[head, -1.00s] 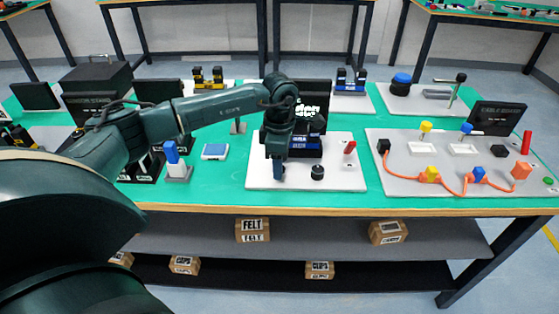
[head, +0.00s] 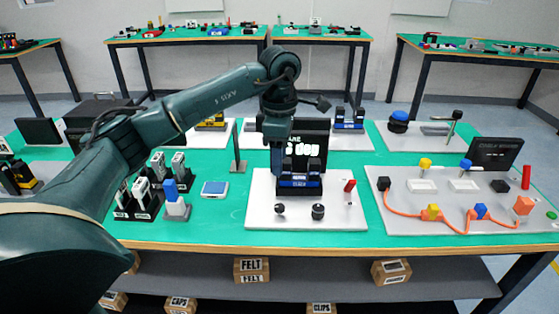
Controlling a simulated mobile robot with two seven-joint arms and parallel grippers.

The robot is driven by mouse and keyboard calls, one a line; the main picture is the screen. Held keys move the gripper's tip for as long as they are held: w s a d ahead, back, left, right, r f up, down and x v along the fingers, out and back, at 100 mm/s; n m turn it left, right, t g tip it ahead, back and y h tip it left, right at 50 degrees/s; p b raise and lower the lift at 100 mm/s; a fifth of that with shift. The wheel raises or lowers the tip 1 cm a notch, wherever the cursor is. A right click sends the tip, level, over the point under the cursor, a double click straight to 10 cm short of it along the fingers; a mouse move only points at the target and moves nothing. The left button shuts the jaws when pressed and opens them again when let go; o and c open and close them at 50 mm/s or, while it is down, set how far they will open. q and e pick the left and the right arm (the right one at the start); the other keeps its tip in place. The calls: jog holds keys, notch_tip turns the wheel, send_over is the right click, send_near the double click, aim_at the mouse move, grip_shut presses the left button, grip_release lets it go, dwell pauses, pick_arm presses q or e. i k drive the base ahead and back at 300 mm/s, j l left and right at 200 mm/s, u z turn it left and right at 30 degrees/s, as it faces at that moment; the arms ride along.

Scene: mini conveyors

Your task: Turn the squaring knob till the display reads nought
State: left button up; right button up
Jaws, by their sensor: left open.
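A white board (head: 262,222) on the green table bears two small black knobs, a left one (head: 280,209) and a right one (head: 318,212). I cannot tell which is the squaring knob. Behind them is a blue and black mini conveyor (head: 300,186). A dark display (head: 320,136) stands at the back of the board. It shows large white letters, partly hidden by my gripper; I can read no number. My left gripper (head: 277,172) points down, open, above and behind the left knob, apart from it. My right gripper is not in view.
A red-handled lever (head: 349,187) stands at the board's right. A grey board (head: 395,178) with an orange cable lies further right. A blue switch on a grey block (head: 175,205) and a small blue-topped scale (head: 215,188) are at left. The board's front strip is clear.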

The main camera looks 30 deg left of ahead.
aim_at(318, 211)
jog(key=k, duration=1)
